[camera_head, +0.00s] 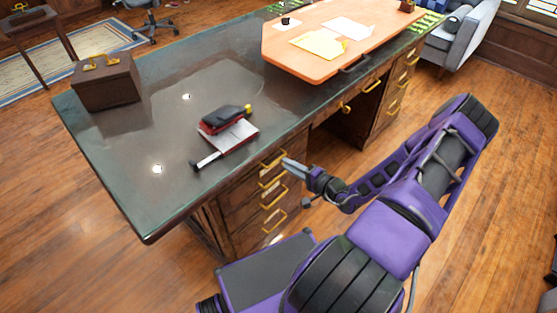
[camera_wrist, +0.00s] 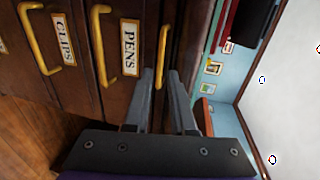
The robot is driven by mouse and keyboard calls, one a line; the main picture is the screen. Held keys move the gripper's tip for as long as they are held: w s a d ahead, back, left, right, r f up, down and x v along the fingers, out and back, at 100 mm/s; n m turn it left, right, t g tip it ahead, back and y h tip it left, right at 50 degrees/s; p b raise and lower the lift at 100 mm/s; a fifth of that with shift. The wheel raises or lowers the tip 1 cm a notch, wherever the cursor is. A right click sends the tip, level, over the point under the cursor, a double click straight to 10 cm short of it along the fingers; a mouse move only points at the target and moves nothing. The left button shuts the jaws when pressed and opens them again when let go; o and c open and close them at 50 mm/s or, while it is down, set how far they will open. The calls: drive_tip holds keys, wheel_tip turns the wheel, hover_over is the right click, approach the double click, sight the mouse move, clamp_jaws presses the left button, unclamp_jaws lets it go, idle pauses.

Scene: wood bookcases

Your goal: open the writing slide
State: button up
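The desk's drawer side carries a column of brass handles. The topmost one, an unlabeled brass handle (camera_head: 273,158), sits just under the desktop edge and may belong to the writing slide; the slide's board itself is hard to make out and looks flush. In the wrist view, turned sideways, this handle (camera_wrist: 166,55) stands right of the drawer labeled PENS (camera_wrist: 130,47). My gripper (camera_head: 287,162) is beside the top handle. In the wrist view my gripper (camera_wrist: 164,78) is open, its two fingers apart, with the handle's near end appearing between them. Contact cannot be told.
A drawer labeled CLIPS (camera_wrist: 62,40) lies beyond the PENS drawer. The dark desktop (camera_head: 170,120) holds a stapler (camera_head: 225,118), a brown box (camera_head: 106,82) and an orange board (camera_head: 300,60) with papers. Wood floor (camera_head: 470,200) lies open at right.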

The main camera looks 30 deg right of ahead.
sight(279, 160)
drive_tip(key=shift+x, duration=2.65)
clamp_jaws()
